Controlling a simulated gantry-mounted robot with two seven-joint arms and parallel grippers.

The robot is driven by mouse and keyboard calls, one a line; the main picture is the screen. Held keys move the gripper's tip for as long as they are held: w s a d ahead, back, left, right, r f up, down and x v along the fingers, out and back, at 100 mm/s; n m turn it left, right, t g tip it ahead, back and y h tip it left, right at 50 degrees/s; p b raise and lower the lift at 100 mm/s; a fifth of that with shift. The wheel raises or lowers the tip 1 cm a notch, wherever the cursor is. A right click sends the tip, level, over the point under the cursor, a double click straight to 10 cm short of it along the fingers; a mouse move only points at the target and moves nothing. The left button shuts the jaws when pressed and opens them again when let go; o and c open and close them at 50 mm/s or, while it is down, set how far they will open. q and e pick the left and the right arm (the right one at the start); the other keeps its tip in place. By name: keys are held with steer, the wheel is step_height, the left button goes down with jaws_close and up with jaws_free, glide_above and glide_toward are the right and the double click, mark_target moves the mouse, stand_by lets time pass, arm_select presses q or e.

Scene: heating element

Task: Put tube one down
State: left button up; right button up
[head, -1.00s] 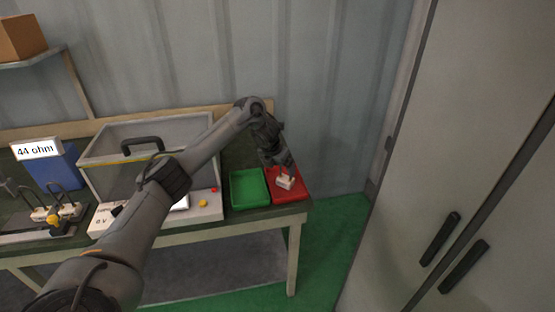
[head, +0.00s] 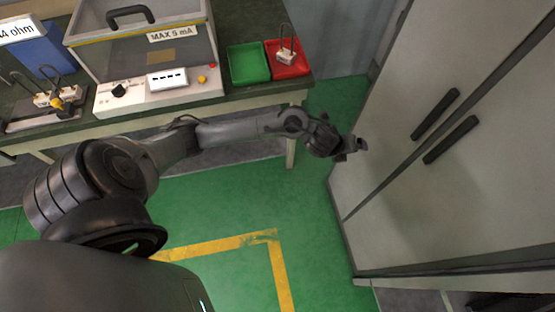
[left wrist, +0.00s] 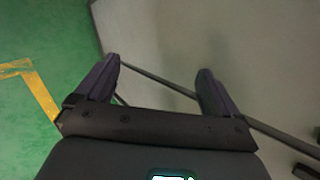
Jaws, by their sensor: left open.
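A heating element with a white base and a thin wire loop (head: 287,57), apparently tube one, stands in the red tray (head: 301,70) at the right end of the bench. My left gripper (head: 358,146) is out past the bench's right end, below and right of the red tray, near the grey cabinet. In the left wrist view its two fingers (left wrist: 158,84) are spread with nothing between them. My right gripper is not in view.
A green tray (head: 249,80) sits left of the red one. The tester with its clear cover (head: 145,45) stands further left. Other elements on a stand (head: 45,100) and a blue box (head: 47,56) are at far left. The grey cabinet (head: 480,170) bounds the right.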

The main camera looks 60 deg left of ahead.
arm_select(q)
steer(key=s+d+f+n, duration=0.1)
steer(key=s+d+n, duration=0.6)
steer(key=s+n, duration=0.5)
steer(key=s+a+n+g, duration=0.3)
steer(key=s+n, duration=0.7)
steer(key=s, duration=0.5)
steer(key=shift+f+g, duration=0.2)
steer(key=shift+g, duration=0.5)
steer(key=shift+s+a+r, duration=0.1)
step_height(320, 180, up, 39)
steer(key=p, duration=3.9)
